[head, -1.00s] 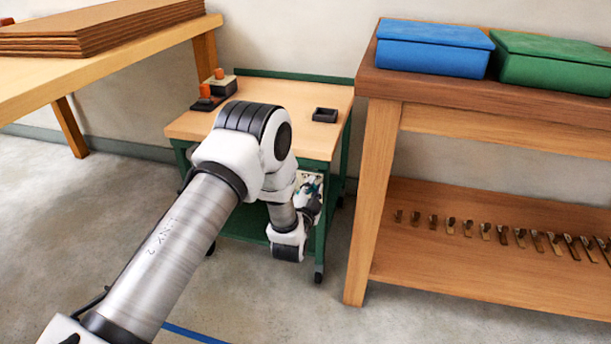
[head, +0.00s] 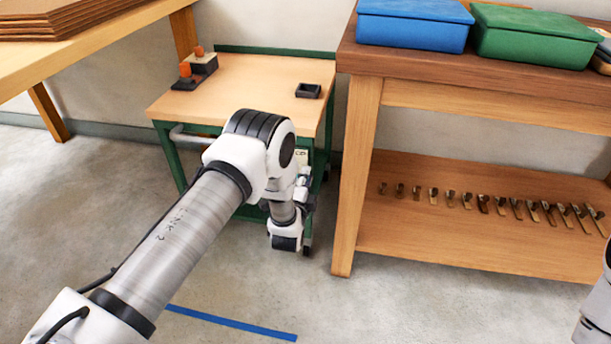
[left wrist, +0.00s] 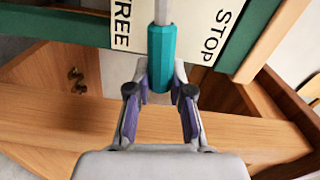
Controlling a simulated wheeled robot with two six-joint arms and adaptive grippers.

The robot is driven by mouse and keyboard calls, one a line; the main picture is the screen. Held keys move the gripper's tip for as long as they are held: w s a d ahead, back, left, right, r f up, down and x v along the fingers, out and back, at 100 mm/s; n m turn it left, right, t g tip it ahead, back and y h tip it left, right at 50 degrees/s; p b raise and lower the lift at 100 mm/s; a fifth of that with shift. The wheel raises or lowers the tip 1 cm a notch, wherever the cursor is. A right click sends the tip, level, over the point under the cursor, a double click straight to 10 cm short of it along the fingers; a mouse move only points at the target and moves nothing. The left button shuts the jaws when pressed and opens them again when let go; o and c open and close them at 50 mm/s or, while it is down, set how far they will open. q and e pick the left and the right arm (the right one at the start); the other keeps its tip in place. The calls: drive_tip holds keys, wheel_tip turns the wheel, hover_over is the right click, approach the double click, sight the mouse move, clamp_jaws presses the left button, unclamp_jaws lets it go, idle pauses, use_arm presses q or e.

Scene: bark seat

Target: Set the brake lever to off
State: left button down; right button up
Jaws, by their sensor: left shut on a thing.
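The brake lever's teal grip (left wrist: 161,62) on a grey rod shows in the left wrist view. It lies in front of a cream plate (left wrist: 196,30) marked FREE on the left and STOP on the right. The rod runs upright in that picture, between the two words. My left gripper (left wrist: 161,88) is shut on the lower end of the teal grip, one finger on each side. In the head view my left arm mostly hides the gripper and lever at the green cart's (head: 160,137) front right corner. My right gripper is not in view.
The cart's wooden top holds orange-knobbed blocks (head: 203,62) and a small dark tray (head: 308,90). A wooden bench (head: 362,170) with blue and green boxes stands close on the right. A table (head: 120,38) stands left. Floor in front is open, with a blue line (head: 232,323).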

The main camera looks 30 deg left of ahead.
use_arm(q)
drive_tip(key=c, duration=1)
unclamp_jaws()
drive_tip(key=shift+f, duration=0.1)
drive_tip(key=v, duration=1.2)
